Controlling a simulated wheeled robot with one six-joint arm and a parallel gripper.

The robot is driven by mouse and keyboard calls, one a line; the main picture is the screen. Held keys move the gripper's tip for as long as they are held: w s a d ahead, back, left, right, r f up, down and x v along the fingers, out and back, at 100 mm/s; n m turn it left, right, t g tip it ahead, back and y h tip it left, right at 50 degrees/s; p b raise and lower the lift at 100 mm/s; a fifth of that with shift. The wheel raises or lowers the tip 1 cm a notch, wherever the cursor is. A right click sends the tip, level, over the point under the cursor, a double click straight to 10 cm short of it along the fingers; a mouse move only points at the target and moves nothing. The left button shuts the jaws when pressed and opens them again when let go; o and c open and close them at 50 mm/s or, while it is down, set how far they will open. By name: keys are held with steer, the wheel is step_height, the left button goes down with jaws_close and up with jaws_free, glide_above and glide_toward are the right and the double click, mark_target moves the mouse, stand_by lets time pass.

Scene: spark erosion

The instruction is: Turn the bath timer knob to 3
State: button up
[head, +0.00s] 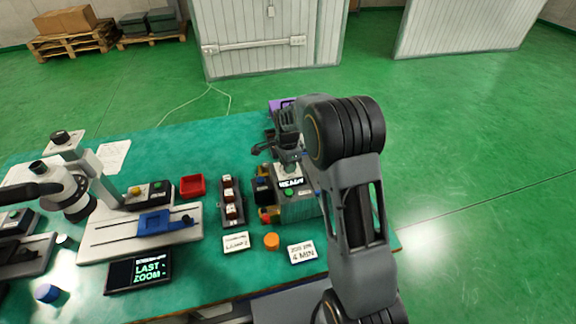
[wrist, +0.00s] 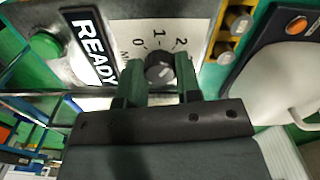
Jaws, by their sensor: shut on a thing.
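The bath timer knob (wrist: 160,68) is a small dark round knob on a pale dial face (wrist: 195,15) in the wrist view. Marks 0, 1 and 2 show on the dial; a mark 3 is not visible. My gripper (wrist: 160,80) has one finger on each side of the knob and is shut on it. I cannot make out clearly where the knob points. In the head view the bath unit (head: 298,209) stands under my gripper (head: 287,155), and the knob is hidden there.
The unit has a READY display (wrist: 90,48) and a green button (wrist: 45,47). A card (head: 301,253) reading "4 MIN" and an orange cylinder (head: 271,241) lie in front. A rack (head: 230,203) and a red tray (head: 192,186) stand to the left.

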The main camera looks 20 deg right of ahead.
steer(key=m+b, duration=0.1)
steer(key=m, duration=0.4)
steer(key=shift+m, duration=0.3)
steer(key=m+b, duration=0.1)
steer(key=m, duration=0.3)
steer(key=shift+m, duration=0.4)
steer(key=shift+r+m, duration=0.1)
steer(key=shift+m, duration=0.2)
steer(key=o, duration=0.9)
step_height(320, 180, up, 14)
steer(key=shift+f, duration=0.1)
